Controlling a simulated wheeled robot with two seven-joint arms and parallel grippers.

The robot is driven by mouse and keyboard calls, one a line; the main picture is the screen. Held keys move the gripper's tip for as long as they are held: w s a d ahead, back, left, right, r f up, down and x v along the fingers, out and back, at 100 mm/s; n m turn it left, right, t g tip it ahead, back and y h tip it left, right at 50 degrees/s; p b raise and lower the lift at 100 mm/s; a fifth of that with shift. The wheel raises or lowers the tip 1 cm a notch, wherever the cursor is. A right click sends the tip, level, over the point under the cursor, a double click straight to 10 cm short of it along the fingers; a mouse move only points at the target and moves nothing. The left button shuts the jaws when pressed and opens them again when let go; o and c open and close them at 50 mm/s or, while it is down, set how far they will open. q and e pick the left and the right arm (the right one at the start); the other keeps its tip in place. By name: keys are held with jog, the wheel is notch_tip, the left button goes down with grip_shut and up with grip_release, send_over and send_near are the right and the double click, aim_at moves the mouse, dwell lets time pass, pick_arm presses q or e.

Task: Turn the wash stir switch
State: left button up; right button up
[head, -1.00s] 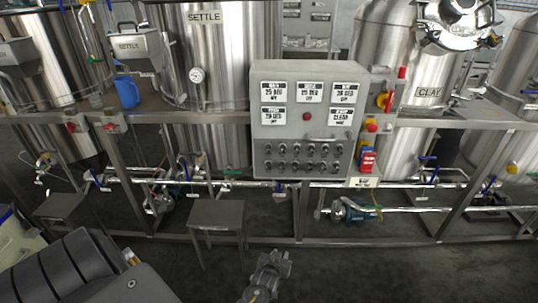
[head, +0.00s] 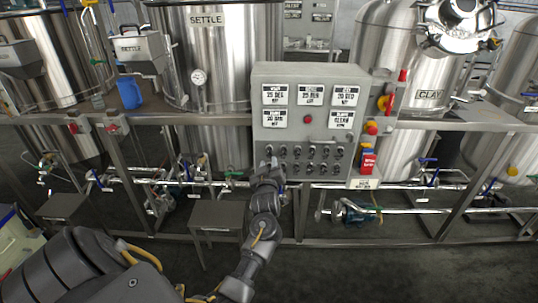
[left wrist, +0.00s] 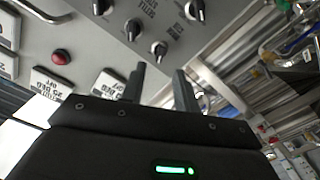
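The grey control panel (head: 352,128) stands upright on the frame, with two rows of dark rotary switches (head: 311,152) on its lower half. The switch lettering is too small or blurred for me to pick out the wash stir switch. My left gripper (head: 267,163) is in front of the panel's lower left corner, by the left end of the rows, and covers part of that corner. In the left wrist view its two fingers (left wrist: 159,74) are apart with nothing between them. A switch (left wrist: 159,48) shows just beyond the fingertips. My right gripper is not in view.
A red button (head: 308,119) sits above the switches among several white display labels. Red and yellow controls (head: 369,150) are mounted just right of the panel. Steel tanks stand behind. A blue jug (head: 129,92) is on the left shelf. Pipes and a small stool (head: 215,216) are below.

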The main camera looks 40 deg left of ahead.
aim_at(269, 152)
pick_arm(q)
jog(key=x, duration=0.6)
jog(key=shift+p, duration=0.35)
grip_shut()
